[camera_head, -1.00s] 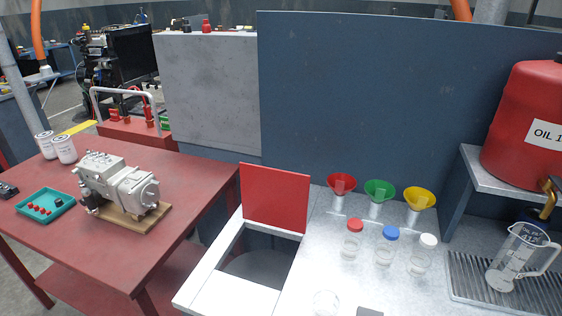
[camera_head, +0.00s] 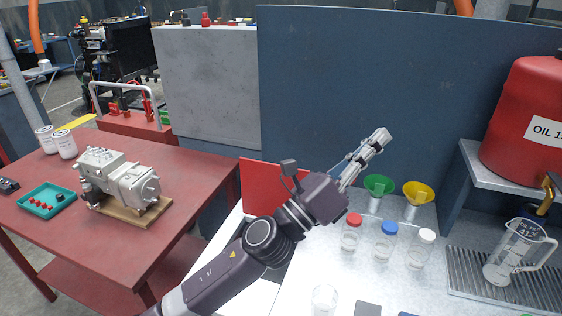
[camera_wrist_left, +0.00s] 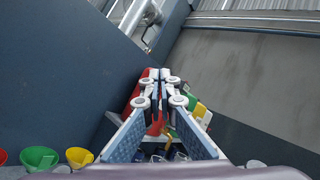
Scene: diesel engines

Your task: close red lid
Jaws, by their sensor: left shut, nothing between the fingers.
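The red lid (camera_head: 262,186) stands upright, open, at the back edge of the white-framed opening in the metal bench. My left arm covers its right part and most of the opening. My left gripper (camera_head: 385,137) is shut and empty. It is raised above the bench, up and to the right of the lid, and points away from it toward the blue panel. In the left wrist view the gripper's fingers (camera_wrist_left: 157,78) meet at their tips with nothing held. I cannot make out the lid in that view. My right gripper is not in view.
Green (camera_head: 380,186) and yellow (camera_head: 418,193) funnels stand near the gripper; the red funnel shows in the wrist view (camera_wrist_left: 3,157). Capped jars (camera_head: 386,243) stand in front. A red oil drum (camera_head: 530,105) and a measuring jug (camera_head: 515,252) are at right. A red table (camera_head: 110,255) is at left.

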